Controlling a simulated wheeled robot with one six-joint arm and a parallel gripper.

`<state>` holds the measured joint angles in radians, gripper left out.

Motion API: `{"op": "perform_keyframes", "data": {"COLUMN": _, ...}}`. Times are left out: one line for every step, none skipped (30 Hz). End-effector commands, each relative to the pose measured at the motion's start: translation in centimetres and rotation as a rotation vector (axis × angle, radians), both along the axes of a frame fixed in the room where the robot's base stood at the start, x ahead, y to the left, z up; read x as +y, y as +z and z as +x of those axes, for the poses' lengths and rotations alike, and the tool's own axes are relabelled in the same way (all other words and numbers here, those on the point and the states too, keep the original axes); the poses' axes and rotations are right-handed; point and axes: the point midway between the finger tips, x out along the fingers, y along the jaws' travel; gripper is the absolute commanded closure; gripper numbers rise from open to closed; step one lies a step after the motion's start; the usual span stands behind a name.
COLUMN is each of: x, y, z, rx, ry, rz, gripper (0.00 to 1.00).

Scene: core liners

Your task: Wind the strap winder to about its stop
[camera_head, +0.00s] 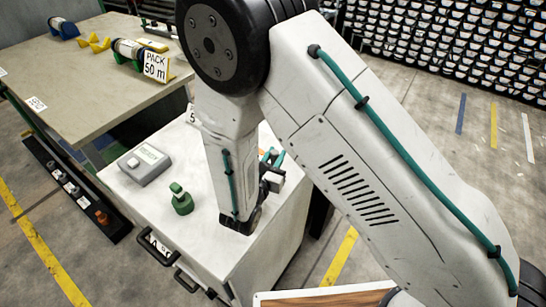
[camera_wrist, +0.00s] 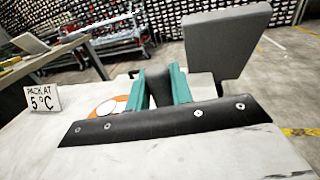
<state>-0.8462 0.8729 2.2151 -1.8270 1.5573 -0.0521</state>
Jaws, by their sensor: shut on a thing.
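My gripper (camera_wrist: 159,74) shows in the wrist view as two teal fingers rising from a black bar. It is shut on a dark, rounded handle (camera_wrist: 159,88), which looks like the strap winder's handle. A grey upright slab (camera_wrist: 226,42) stands just behind and right of the fingers; I cannot tell if it belongs to the winder. In the head view, my arm hides most of the winder. Only a bit of the teal fingers (camera_head: 272,157) shows at the far right part of the white cabinet top. How far the winder is turned cannot be seen.
On the white cabinet top (camera_head: 225,258) stand a green knobbed object (camera_head: 181,200) and a grey box with a display (camera_head: 145,163). A "PACK AT 5°C" sign (camera_wrist: 42,100) stands left. A bench (camera_head: 90,90) holds tubes and a "PACK 50 m" sign (camera_head: 156,66).

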Motion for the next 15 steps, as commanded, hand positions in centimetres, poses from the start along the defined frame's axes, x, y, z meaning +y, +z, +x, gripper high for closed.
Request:
{"op": "perform_keyframes", "data": {"x": 0.11, "y": 0.02, "z": 0.01, "rx": 0.000, "ry": 0.002, "rz": 0.001, "gripper": 1.00}}
{"op": "perform_keyframes", "data": {"x": 0.11, "y": 0.02, "z": 0.01, "rx": 0.000, "ry": 0.003, "rz": 0.001, "gripper": 1.00}}
{"op": "perform_keyframes", "data": {"x": 0.11, "y": 0.02, "z": 0.00, "rx": 0.000, "ry": 0.003, "rz": 0.001, "gripper": 1.00}}
{"op": "perform_keyframes", "data": {"x": 0.12, "y": 0.02, "z": -0.01, "rx": 0.000, "ry": 0.003, "rz": 0.001, "gripper": 0.69}}
{"op": "perform_keyframes", "data": {"x": 0.12, "y": 0.02, "z": -0.01, "rx": 0.000, "ry": 0.003, "rz": 0.001, "gripper": 0.61}}
{"op": "perform_keyframes", "data": {"x": 0.12, "y": 0.02, "z": -0.01, "rx": 0.000, "ry": 0.003, "rz": 0.001, "gripper": 0.58}}
{"op": "perform_keyframes", "data": {"x": 0.11, "y": 0.02, "z": -0.01, "rx": 0.000, "ry": 0.002, "rz": 0.001, "gripper": 0.58}}
{"op": "perform_keyframes", "data": {"x": 0.09, "y": 0.02, "z": -0.01, "rx": 0.000, "ry": 0.002, "rz": 0.001, "gripper": 0.58}}
{"op": "perform_keyframes", "data": {"x": 0.07, "y": 0.02, "z": -0.01, "rx": 0.000, "ry": 0.002, "rz": 0.001, "gripper": 0.58}}
{"op": "perform_keyframes", "data": {"x": 0.06, "y": 0.02, "z": -0.01, "rx": 0.000, "ry": 0.002, "rz": 0.001, "gripper": 0.58}}
{"op": "perform_keyframes", "data": {"x": 0.05, "y": 0.01, "z": -0.02, "rx": 0.000, "ry": 0.002, "rz": 0.001, "gripper": 0.58}}
{"op": "perform_keyframes", "data": {"x": 0.04, "y": 0.01, "z": -0.01, "rx": 0.000, "ry": 0.002, "rz": 0.001, "gripper": 0.58}}
{"op": "perform_keyframes", "data": {"x": 0.06, "y": 0.01, "z": -0.04, "rx": 0.000, "ry": 0.002, "rz": 0.001, "gripper": 0.58}}
{"op": "perform_keyframes", "data": {"x": 0.11, "y": 0.01, "z": -0.10, "rx": 0.000, "ry": 0.002, "rz": 0.000, "gripper": 0.58}}
{"op": "perform_keyframes", "data": {"x": 0.22, "y": 0.01, "z": -0.27, "rx": 0.000, "ry": 0.003, "rz": 0.000, "gripper": 0.58}}
